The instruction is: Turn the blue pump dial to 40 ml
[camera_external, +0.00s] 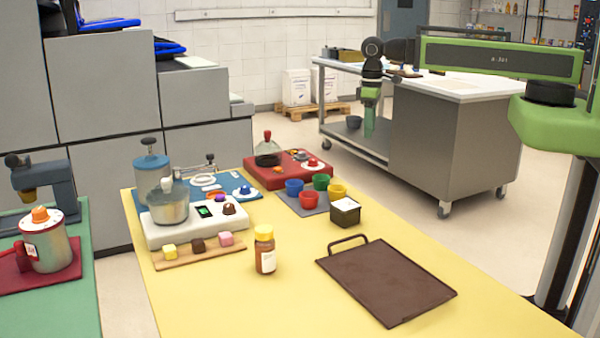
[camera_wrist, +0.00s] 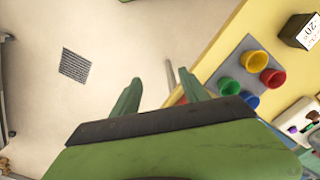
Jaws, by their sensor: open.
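The blue pump station (camera_external: 229,184) lies at the back left of the yellow table in the external view, with a blue-lidded canister (camera_external: 152,177) at its left. Its blue dial (camera_external: 246,190) is a small blue knob on a white disc at the station's right end; its scale is too small to read. My gripper (camera_external: 369,128) hangs pointing down beyond the yellow table, far to the right of the dial. In the wrist view my gripper (camera_wrist: 158,88) has its green fingers apart, with nothing held between them. I cannot make out the blue dial in the wrist view.
A red station (camera_external: 272,180) with a glass dome and red dial stands behind coloured cups on a grey mat (camera_external: 288,200). A white mixer base (camera_external: 165,237), syrup bottle (camera_external: 265,250), black-and-white box (camera_external: 345,212) and brown tray (camera_external: 385,280) also occupy the table.

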